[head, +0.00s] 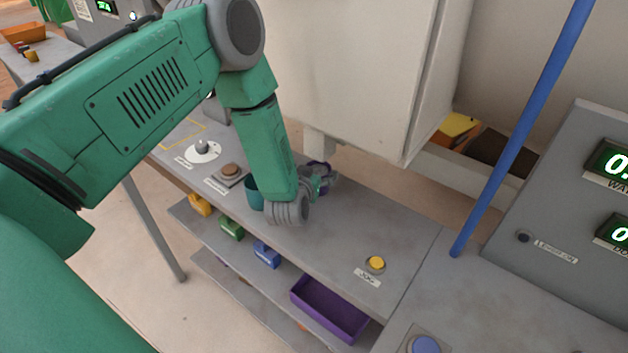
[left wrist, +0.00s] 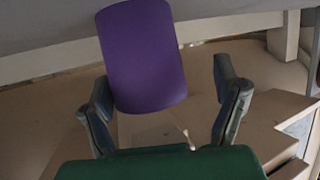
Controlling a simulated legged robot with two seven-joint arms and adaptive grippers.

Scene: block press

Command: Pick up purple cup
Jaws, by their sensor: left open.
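In the left wrist view the purple cup (left wrist: 143,50) looks large and tilted, at upper centre. My left gripper (left wrist: 163,80) is open, with one finger on each side of the cup's near end. The left finger is close to the cup's edge, and a wider gap shows on the right. I cannot tell whether either finger touches it. My right gripper is in neither view.
A teal cup (head: 254,194) stands close beside my left forearm. A yellow button (head: 376,264) is on the bench at right. A pale cabinet (head: 350,70) overhangs behind, and a blue pole (head: 520,130) rises at right.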

